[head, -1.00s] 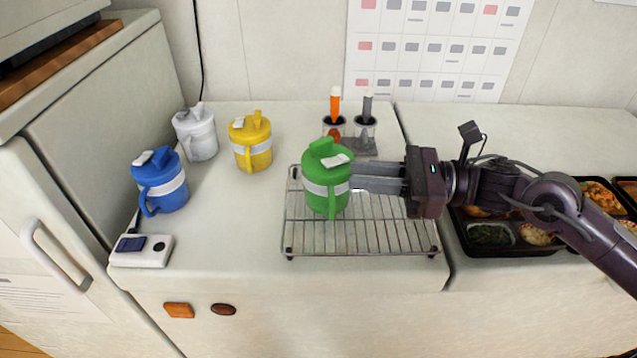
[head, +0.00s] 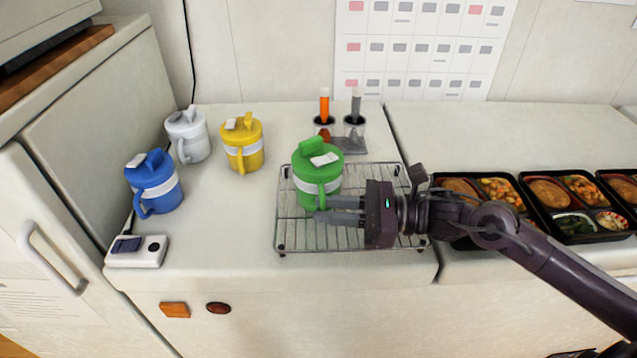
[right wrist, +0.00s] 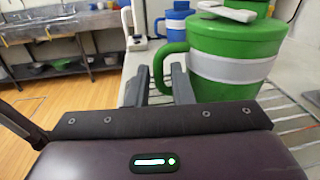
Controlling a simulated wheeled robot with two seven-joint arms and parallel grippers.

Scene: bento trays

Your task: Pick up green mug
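The green mug (head: 303,191), with a pale band and lidded top, stands upright on the wire rack (head: 290,247). Its handle faces the front in the head view. My right gripper (head: 318,210) comes from the right, low at the mug's front side by the handle. In the right wrist view the fingers (right wrist: 160,88) are apart, with the handle showing between them and the mug body (right wrist: 225,75) to the right of both fingers. I cannot tell whether the fingers touch the handle. My left gripper is in neither view.
Blue (head: 160,195), white (head: 195,143) and yellow (head: 243,150) mugs stand left of the rack. A tube holder (head: 352,145) stands behind the green mug. Bento trays (head: 545,215) lie at the right. A white switch box (head: 150,252) sits at the front left.

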